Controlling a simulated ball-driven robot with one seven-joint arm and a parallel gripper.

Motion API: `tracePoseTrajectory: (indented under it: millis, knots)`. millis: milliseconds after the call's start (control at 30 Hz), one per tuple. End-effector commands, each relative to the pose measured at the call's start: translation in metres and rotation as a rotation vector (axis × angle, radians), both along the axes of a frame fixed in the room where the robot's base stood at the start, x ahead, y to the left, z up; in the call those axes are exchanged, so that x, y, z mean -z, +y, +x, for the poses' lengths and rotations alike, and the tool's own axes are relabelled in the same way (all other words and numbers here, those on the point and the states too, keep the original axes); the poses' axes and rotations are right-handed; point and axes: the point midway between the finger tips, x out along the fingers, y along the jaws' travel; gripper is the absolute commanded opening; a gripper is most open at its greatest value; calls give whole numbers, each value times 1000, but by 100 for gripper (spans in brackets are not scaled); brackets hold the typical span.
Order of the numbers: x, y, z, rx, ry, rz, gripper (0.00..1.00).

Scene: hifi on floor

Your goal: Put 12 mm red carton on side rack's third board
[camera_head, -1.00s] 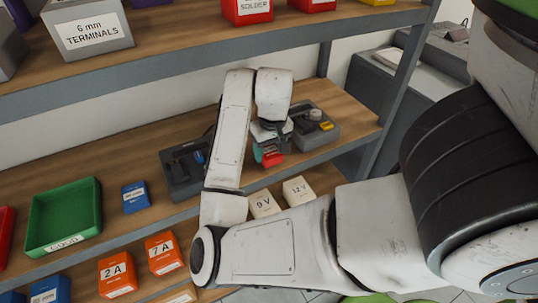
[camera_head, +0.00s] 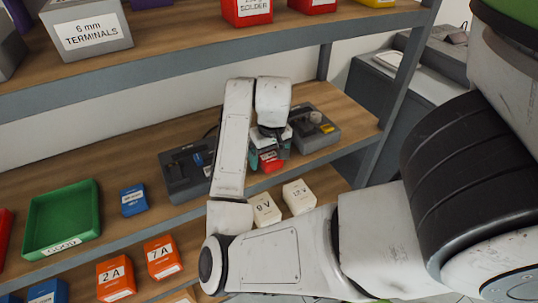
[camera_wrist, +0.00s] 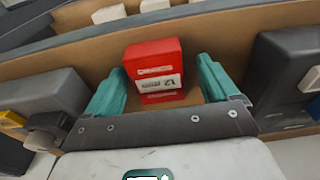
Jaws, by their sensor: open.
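A red carton (camera_wrist: 155,70) with a white label stands on the wooden board in the wrist view, its label text upside down there. My gripper (camera_wrist: 163,82) is open, with one teal finger on each side of the carton and a small gap showing on the right. In the head view the red carton (camera_head: 271,165) shows under my gripper (camera_head: 268,152), partly hidden by the fingers. It stands on the middle board (camera_head: 108,180) of the rack, near the front edge.
Dark grey devices stand close on both sides, one left (camera_head: 184,172) and one right (camera_head: 314,130). A blue box (camera_head: 134,199) and a green tray (camera_head: 36,248) are farther left. White 9 V (camera_head: 265,208) and 12 V (camera_head: 299,196) boxes stand below. The upper board (camera_head: 200,50) hangs above.

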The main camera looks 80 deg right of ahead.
Motion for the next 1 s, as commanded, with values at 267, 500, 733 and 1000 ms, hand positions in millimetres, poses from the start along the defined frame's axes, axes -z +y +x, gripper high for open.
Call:
tracePoseTrajectory:
  millis: [267,500,733,1000]
  knots:
    - [-19,1,-1,0,0,0,88]
    - [-45,4,-3,0,0,0,88]
    - [-69,6,-5,0,1,-1,88]
    - [-75,7,-6,0,0,0,88]
